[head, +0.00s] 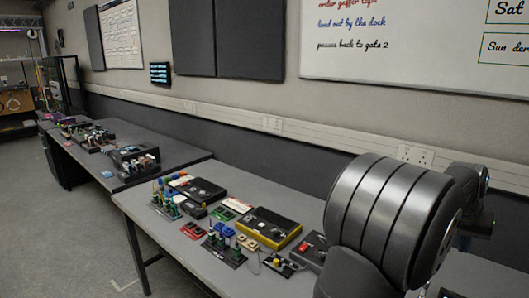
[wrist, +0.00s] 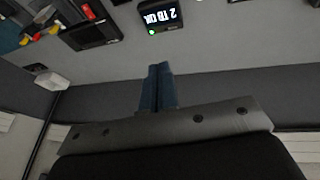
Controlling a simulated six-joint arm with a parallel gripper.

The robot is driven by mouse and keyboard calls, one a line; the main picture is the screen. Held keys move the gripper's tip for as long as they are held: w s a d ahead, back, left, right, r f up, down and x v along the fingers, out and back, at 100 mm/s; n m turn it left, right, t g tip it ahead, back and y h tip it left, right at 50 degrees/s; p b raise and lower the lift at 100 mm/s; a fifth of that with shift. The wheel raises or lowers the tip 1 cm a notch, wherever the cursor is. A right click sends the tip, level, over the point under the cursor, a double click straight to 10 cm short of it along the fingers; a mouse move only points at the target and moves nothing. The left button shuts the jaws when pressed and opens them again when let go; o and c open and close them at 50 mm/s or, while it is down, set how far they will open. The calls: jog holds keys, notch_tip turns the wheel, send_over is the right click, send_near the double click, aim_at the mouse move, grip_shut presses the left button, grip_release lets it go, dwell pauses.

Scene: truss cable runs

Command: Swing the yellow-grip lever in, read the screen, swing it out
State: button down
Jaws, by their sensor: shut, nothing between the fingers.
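My gripper (wrist: 158,88) shows in the wrist view with its blue-grey fingers together and nothing between them. A small dark unit with a lit screen (wrist: 160,17) is at the top of the wrist view, apart from the fingers. Its white text seems to begin "2 TO"; the last characters are unclear. A green light glows beside the text. At the top left of the wrist view are red and yellow ends, one a yellow grip-like piece (wrist: 37,37); I cannot tell whether it is the lever's grip. In the head view my arm covers the right side and hides my gripper.
In the head view a grey table (head: 150,205) carries a yellow-edged black case (head: 268,228), a small box with a yellow knob (head: 279,264) and racks of coloured connectors (head: 222,243). A dark box (wrist: 92,35) lies beside the screen in the wrist view. Wall sockets (head: 415,155) line the back.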

jog(key=c, duration=1.4)
grip_release()
jog(key=shift+o, duration=0.2)
jog(key=s+a+f+m+t, duration=0.1)
jog(key=s+a+f+m, duration=0.15)
jog(key=s+f, duration=0.7)
jog(key=x, duration=0.6)
jog(key=w+a+x, duration=0.1)
jog(key=x, duration=1.1)
jog(key=shift+w+a+f, duration=0.1)
jog(key=shift+w+f, duration=0.1)
jog(key=shift+f, duration=0.25)
jog(key=shift+c, duration=0.5)
grip_shut()
